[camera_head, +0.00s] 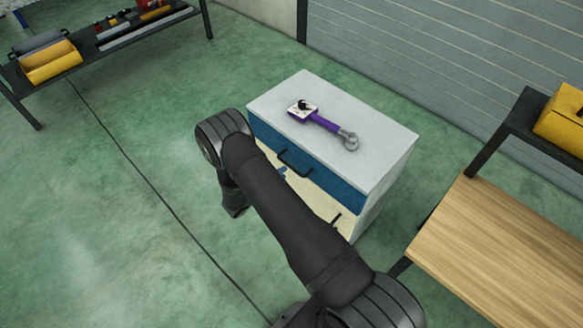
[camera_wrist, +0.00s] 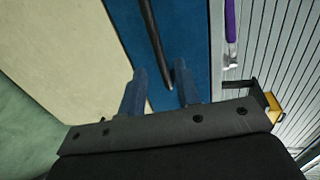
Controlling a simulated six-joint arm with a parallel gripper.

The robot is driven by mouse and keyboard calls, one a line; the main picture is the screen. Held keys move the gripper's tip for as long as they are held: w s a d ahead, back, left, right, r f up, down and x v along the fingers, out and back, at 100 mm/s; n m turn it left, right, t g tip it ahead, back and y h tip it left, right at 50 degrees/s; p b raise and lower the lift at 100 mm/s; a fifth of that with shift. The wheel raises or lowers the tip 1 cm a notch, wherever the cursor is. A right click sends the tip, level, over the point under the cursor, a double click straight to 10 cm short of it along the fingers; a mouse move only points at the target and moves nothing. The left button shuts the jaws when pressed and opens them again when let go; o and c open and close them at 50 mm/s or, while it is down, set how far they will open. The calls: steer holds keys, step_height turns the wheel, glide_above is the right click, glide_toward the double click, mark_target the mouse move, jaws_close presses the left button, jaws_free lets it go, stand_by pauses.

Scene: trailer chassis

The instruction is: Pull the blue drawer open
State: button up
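The blue drawer (camera_head: 335,184) is the upper drawer of a cabinet (camera_head: 375,130) with a pale top, and its front looks flush with the body. Its black bar handle (camera_head: 293,166) shows just beyond my arm. In the wrist view the blue front (camera_wrist: 185,30) fills the middle, with the handle (camera_wrist: 153,40) running down toward my fingers. My gripper (camera_wrist: 159,68) is open, its two blue fingers apart, one on each side of the handle's line. I cannot tell whether the fingertips reach around the bar. In the head view my arm hides most of the gripper.
A cream drawer (camera_head: 322,204) with a black handle is below the blue one. A purple-handled tool (camera_head: 322,122) lies on the cabinet top. A wooden bench (camera_head: 500,245) stands at right, and a shelf with yellow boxes (camera_head: 50,62) at upper left. The left floor is clear.

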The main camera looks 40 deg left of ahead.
mark_target(291, 166)
steer(key=x, duration=0.6)
steer(key=shift+w, duration=0.2)
steer(key=shift+c, duration=0.2)
jaws_close()
